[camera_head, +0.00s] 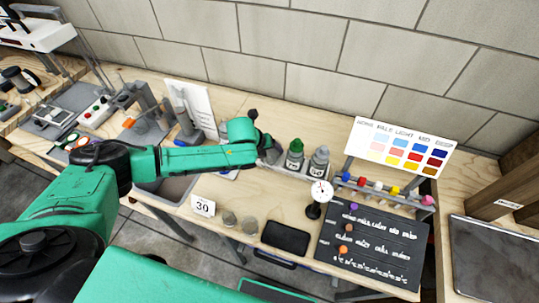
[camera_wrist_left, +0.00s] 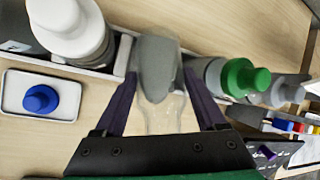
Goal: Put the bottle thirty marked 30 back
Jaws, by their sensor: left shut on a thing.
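My left gripper (camera_wrist_left: 160,95) is shut on a grey, partly see-through bottle (camera_wrist_left: 157,68); no mark on it can be read. In the head view the left gripper (camera_head: 268,150) is at the left end of the bottle row, and the held bottle is mostly hidden there. The bottle is over or in the grey rack (camera_wrist_left: 123,55), between a white-capped bottle (camera_wrist_left: 72,30) and a green-capped bottle (camera_wrist_left: 240,78); whether it touches the rack is unclear. A card marked 30 (camera_head: 203,206) stands at the bench's front. My right gripper is not in view.
A grey-capped bottle (camera_head: 319,160) stands right of the green-capped one. A dial gauge (camera_head: 320,192), a colour chart (camera_head: 400,147) and a black board (camera_head: 372,245) are to the right.

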